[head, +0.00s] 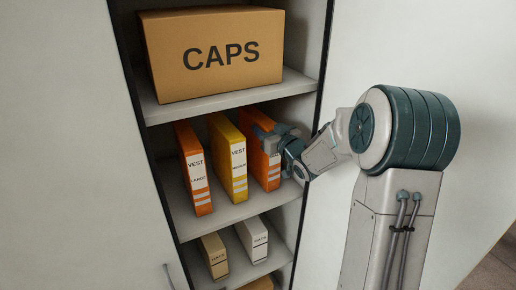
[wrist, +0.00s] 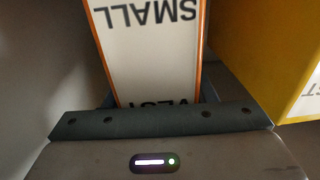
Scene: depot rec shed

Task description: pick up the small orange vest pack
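The small orange vest pack (head: 272,174) stands upright on the middle shelf, the rightmost of three packs. In the wrist view its white label (wrist: 152,50) reads SMALL and VEST upside down, with orange edges. My gripper (head: 266,140) reaches in from the right at the pack's upper front, with a bluish finger against its side. In the wrist view the pack's front lies between the fingers, close to the palm. The fingers are mostly hidden, so I cannot tell whether they press on the pack.
A yellow vest pack (head: 230,160) stands close on the left, then an orange large pack (head: 195,170). A CAPS box (head: 214,52) sits on the shelf above. Small beige (head: 214,255) and white (head: 253,240) boxes stand below. The cabinet's side closes in on the right.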

